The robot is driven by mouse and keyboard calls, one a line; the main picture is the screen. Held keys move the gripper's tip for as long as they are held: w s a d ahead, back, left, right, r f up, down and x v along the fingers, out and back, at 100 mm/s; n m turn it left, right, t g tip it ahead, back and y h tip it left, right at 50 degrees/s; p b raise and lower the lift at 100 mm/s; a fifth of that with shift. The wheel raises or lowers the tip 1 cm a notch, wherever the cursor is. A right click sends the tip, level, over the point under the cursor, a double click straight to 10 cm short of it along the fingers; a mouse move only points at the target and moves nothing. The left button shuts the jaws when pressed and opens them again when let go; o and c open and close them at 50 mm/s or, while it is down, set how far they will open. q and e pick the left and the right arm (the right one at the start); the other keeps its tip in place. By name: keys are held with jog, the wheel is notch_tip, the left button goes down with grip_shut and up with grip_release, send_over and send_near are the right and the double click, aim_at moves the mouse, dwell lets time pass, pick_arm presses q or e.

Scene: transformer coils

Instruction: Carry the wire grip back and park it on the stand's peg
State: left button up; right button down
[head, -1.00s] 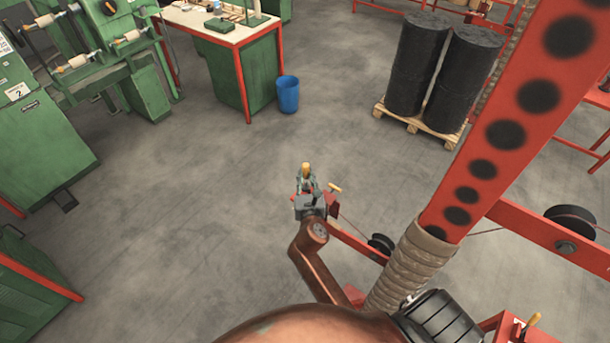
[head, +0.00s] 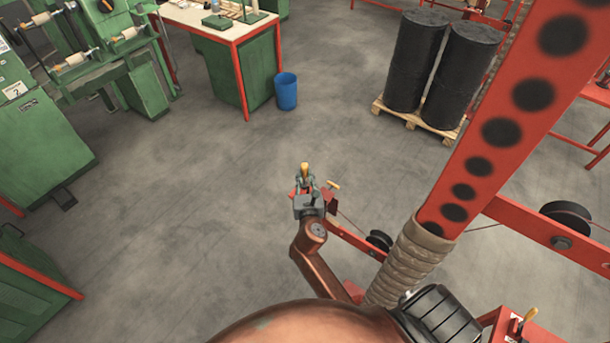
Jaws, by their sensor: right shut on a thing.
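My right gripper (head: 307,189) is at the end of my brown arm, near the middle of the head view. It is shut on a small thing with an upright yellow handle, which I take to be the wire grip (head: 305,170). The jaws and my wrist hide its lower part. Just right of it is the end of the red stand (head: 355,238), with a small yellow-tipped part (head: 333,186) that may be its peg. I cannot tell whether the wire grip touches the stand. My left gripper is not in view.
A large red perforated post (head: 480,165) rises on the right, with dark pulleys (head: 567,220) on red beams. Two black rolls (head: 415,62) stand on a pallet behind. A blue bin (head: 286,91) is beside the bench. The floor left of my gripper is clear.

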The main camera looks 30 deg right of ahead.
jog(key=shift+f, duration=0.2)
jog(key=shift+f+b, duration=0.85)
jog(key=shift+f, duration=0.2)
jog(key=shift+f+b, duration=0.45)
jog(key=shift+f, duration=0.5)
dwell(0.4)
jog(key=c, duration=1.7)
grip_release()
jog(key=v, duration=1.2)
